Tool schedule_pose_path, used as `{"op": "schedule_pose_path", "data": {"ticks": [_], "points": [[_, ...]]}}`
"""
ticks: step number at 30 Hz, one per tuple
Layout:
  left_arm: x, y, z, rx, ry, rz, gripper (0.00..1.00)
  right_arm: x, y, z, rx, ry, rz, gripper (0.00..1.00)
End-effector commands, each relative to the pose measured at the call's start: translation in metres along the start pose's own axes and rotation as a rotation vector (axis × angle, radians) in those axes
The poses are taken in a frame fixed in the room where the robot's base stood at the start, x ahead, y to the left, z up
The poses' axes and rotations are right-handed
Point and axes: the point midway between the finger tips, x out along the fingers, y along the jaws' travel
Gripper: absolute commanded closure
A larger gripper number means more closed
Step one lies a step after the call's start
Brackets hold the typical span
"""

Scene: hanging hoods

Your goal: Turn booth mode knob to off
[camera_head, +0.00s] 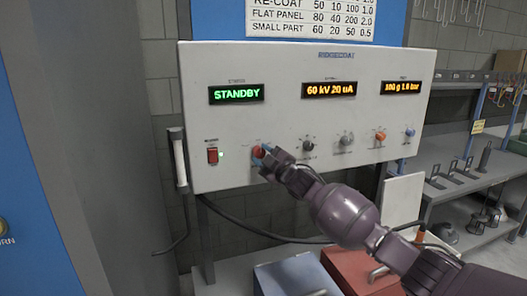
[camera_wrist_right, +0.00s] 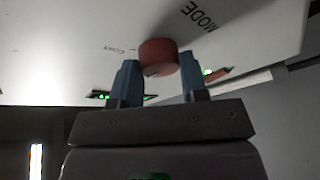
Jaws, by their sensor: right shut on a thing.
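The booth mode knob is a red round knob (camera_head: 258,152) low on the left of the white control panel (camera_head: 240,120). My right gripper (camera_head: 266,158) reaches it from the lower right, its blue-grey fingertips at the knob. In the right wrist view the red knob (camera_wrist_right: 158,56) sits between the two fingers of the gripper (camera_wrist_right: 158,80), with the word MODE printed beside it. My right gripper is shut on the knob. Its exact pointer position cannot be read. The green display (camera_head: 236,93) reads STANDBY. My left gripper is not in view.
A red switch (camera_head: 212,156) with a green light is left of the knob. A black knob (camera_head: 308,146) and several others lie to its right. Blue (camera_head: 297,276) and red (camera_head: 360,270) boxes stand below the panel. Metal shelves (camera_head: 465,180) are at the right.

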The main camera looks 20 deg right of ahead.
Motion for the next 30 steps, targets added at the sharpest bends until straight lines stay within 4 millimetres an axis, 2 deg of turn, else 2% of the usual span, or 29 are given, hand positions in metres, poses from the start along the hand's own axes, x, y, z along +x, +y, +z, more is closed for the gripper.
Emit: {"op": "schedule_pose_path", "data": {"ticks": [21,22,26,30], "points": [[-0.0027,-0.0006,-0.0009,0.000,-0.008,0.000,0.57,0.0002,-0.0005,-0.0009,-0.065,-0.002,-0.027,0.83],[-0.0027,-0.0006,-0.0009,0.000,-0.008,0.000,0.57,0.0002,-0.0005,-0.0009,-0.065,-0.002,-0.027,0.55],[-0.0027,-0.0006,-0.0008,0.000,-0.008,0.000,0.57,0.0002,-0.0003,-0.0008,-0.064,-0.002,-0.027,0.35],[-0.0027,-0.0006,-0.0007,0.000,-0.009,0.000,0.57,0.0002,-0.0001,-0.0006,-0.064,-0.003,-0.026,0.34]]}}
